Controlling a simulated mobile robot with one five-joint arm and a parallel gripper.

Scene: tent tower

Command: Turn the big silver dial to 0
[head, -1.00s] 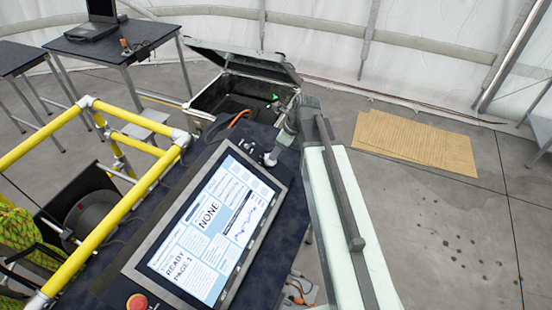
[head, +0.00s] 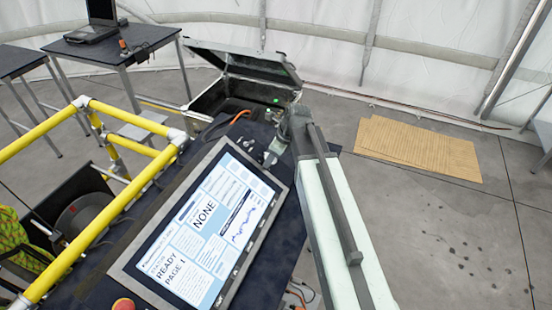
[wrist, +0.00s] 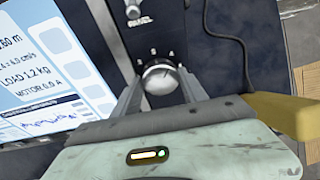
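The silver dial (wrist: 160,77) is round and shiny, on the dark console panel in the wrist view. Small pale marks stand along its upper rim, too small to read surely. A thin line shows on its face, pointing up and to the right. My gripper (wrist: 160,82) has one finger on each side of the dial, with the tips close to its edge. I cannot tell whether the fingers touch it. In the head view my gripper (head: 268,158) is over the panel beside the screen, and the dial is not clearly seen there.
A lit screen (head: 205,228) is left of the dial. A smaller knob (wrist: 133,10) sits above it by the word PANEL. A black cable (wrist: 235,40) runs at right. An open case (head: 225,97) stands behind, yellow rails (head: 110,205) stand left, and cardboard (head: 418,150) lies on the floor.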

